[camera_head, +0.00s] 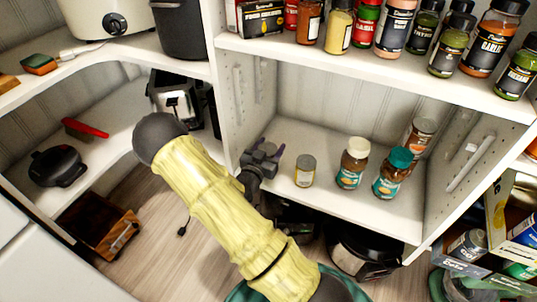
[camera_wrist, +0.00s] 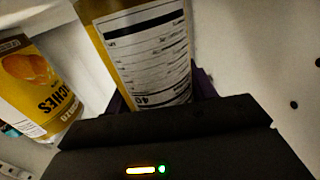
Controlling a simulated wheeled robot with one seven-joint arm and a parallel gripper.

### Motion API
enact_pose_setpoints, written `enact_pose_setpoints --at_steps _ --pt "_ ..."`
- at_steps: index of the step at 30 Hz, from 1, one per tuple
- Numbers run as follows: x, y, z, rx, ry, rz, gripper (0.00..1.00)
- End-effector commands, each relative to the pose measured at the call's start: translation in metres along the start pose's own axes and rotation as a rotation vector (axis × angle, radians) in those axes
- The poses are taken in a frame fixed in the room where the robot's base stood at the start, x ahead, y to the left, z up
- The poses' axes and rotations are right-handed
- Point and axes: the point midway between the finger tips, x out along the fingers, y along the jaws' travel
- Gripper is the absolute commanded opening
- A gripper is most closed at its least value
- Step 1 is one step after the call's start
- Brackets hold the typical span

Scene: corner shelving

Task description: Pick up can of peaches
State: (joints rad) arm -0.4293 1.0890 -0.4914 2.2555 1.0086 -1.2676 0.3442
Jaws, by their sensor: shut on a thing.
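My gripper (camera_head: 262,160) is at the left end of the middle shelf. In the wrist view my gripper (camera_wrist: 160,100) is shut on a yellow can (camera_wrist: 95,42) with a white printed panel; the side facing the camera shows no product name. In the head view the held can is mostly hidden by the gripper. A second yellow can, the can of peaches (camera_wrist: 38,85), stands left of the held one in the wrist view, its label upside down. A small grey-topped can (camera_head: 305,170) stands on the shelf right of my gripper, apart from it.
Jars with a white lid (camera_head: 352,162) and a teal lid (camera_head: 392,173) stand farther right on the middle shelf (camera_head: 325,198). Another jar (camera_head: 419,137) is behind them. The upper shelf (camera_head: 375,70) holds several spice jars. A shelf divider wall (camera_head: 240,95) rises left of my gripper.

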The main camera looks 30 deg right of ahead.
Motion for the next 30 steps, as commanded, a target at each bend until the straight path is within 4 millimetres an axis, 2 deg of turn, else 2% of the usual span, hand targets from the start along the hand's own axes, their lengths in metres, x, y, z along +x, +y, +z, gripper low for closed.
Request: enact_pose_setpoints --at_steps 5,18,22,30 --pt "0.0 0.0 -0.014 0.002 0.002 0.0 0.23" --pt "0.0 -0.001 -0.092 0.003 0.002 0.0 0.23" --pt "0.0 0.0 -0.1 0.001 0.001 0.0 0.23" --pt "0.0 0.0 -0.1 0.0 0.001 0.0 0.23"
